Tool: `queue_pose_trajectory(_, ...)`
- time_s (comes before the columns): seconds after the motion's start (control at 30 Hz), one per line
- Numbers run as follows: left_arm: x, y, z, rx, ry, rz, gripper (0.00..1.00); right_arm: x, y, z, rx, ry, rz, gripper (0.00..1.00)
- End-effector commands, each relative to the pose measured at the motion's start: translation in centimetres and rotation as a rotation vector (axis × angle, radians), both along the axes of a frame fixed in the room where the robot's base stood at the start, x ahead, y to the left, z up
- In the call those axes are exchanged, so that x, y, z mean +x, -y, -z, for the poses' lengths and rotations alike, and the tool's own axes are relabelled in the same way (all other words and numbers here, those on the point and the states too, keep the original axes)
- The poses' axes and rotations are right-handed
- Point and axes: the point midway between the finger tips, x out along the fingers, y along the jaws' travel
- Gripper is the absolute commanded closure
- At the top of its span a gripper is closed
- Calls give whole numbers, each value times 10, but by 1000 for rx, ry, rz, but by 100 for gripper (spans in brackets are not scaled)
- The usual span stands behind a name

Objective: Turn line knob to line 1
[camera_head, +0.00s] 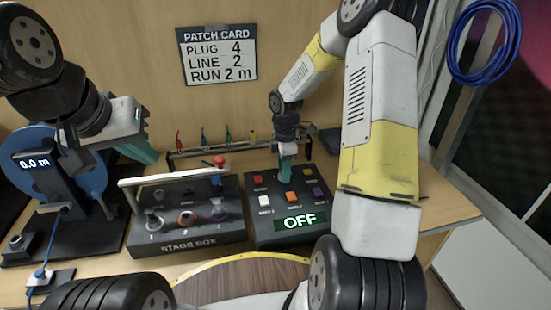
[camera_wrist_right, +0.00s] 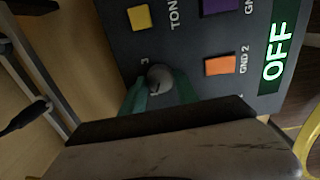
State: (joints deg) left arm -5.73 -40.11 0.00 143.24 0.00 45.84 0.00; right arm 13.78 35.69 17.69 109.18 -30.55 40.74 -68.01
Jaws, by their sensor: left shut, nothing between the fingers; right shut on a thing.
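The line knob (camera_wrist_right: 160,77) is a small round grey knob on the dark box (camera_head: 320,236) with the green OFF display. My right gripper (camera_wrist_right: 160,88) has its green fingers shut on the knob, one on each side. In the head view the right gripper (camera_head: 286,172) comes down on the box's far part and hides the knob. A "3" is printed near the knob in the wrist view; I cannot tell where the knob points. My left gripper (camera_head: 140,152) is shut and empty, raised above the back left of the stage box.
The stage box (camera_head: 190,240) with a pale handle stands left of the knob box. A rack (camera_head: 225,150) of coloured plugs is behind. A blue cable reel (camera_head: 50,165) reads 0.0 m at left. The wall's patch card (camera_head: 219,54) reads plug 4, line 2, run 2 m.

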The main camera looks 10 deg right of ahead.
Motion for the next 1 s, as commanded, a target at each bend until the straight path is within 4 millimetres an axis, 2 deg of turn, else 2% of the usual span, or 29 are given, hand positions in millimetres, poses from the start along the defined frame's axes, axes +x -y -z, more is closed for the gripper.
queue_pose_trajectory(0.13, 0, 0, 0, 0, 0, 0, 100, 1, 0, -1, 0, 3, 0, 100)
queue_pose_trajectory(0.17, 0, 0, 0, 0, 0, 0, 100, 1, 0, -1, 0, 3, 0, 57)
queue_pose_trajectory(0.23, 0, 0, 0, 0, 0, 0, 100, 1, 0, -1, 0, 3, 0, 43)
queue_pose_trajectory(0.53, 0, 0, 0, 0, 0, 0, 100, 0, 0, -1, 0, 1, 1, 42)
queue_pose_trajectory(0.63, 0, 0, 0, 0, 0, 0, 100, 1, 0, -7, 0, 3, 2, 42)
queue_pose_trajectory(1.0, 0, 0, 0, 0, 0, 0, 100, 1, 1, -65, -1, 5, 3, 42)
